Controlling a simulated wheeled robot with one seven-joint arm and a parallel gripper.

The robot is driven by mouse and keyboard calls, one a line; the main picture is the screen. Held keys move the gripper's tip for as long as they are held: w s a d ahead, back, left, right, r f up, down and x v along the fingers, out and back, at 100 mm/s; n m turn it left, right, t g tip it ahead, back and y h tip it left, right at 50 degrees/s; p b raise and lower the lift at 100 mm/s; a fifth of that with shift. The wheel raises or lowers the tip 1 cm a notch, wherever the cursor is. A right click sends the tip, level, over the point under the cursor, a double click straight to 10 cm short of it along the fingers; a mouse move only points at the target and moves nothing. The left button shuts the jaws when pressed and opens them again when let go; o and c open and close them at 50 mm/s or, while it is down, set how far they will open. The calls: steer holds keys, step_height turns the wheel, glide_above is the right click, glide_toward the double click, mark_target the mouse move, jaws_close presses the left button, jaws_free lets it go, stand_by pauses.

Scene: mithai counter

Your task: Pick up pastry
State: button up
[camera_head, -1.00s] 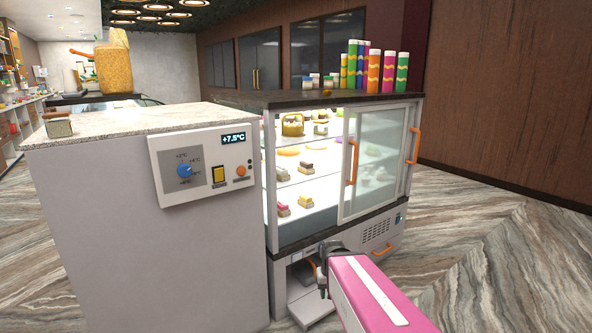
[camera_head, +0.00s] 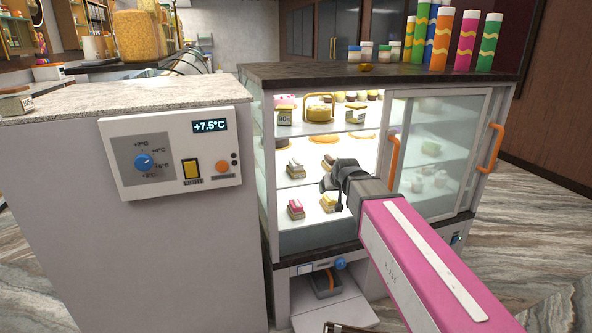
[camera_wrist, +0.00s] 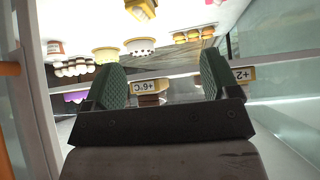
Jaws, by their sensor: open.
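Several small pastries stand on the shelves of a lit display cabinet (camera_head: 455,100). On the lower shelf are a pink-topped pastry (camera_head: 295,207) and a yellow-topped one (camera_head: 328,203); a brown-topped pastry (camera_head: 295,168) is on the shelf above. My gripper (camera_head: 328,184) is at the cabinet's uncovered left part, in front of the shelves. In the wrist view, its two green pads (camera_wrist: 162,72) are spread apart with nothing held. That view looks upside down. A brown-topped pastry (camera_wrist: 149,99) with a "+6°C" tag shows beyond and between the pads; I cannot tell which head-view pastry it is.
A sliding glass door (camera_head: 437,150) with an orange handle (camera_head: 393,160) stands close right of my gripper. A control panel (camera_head: 176,152) is on the counter at left. Colourful tubes (camera_head: 466,40) stand on the cabinet top. Shelf edges leave limited height.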

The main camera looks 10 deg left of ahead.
mark_target(296, 161)
steer(key=w+a+r+n+t+y, duration=0.1)
steer(key=a+r+n+t+y, duration=0.1)
steer(key=a+r, duration=0.85)
steer(key=shift+y, duration=0.3)
steer(key=x, duration=0.6)
steer(key=shift+s+a, duration=0.1)
steer(key=shift+a, duration=0.25)
steer(key=x, duration=0.5)
steer(key=shift+w+a+r, duration=0.2)
steer(key=shift+w+r, duration=0.05)
steer(key=c, duration=1)
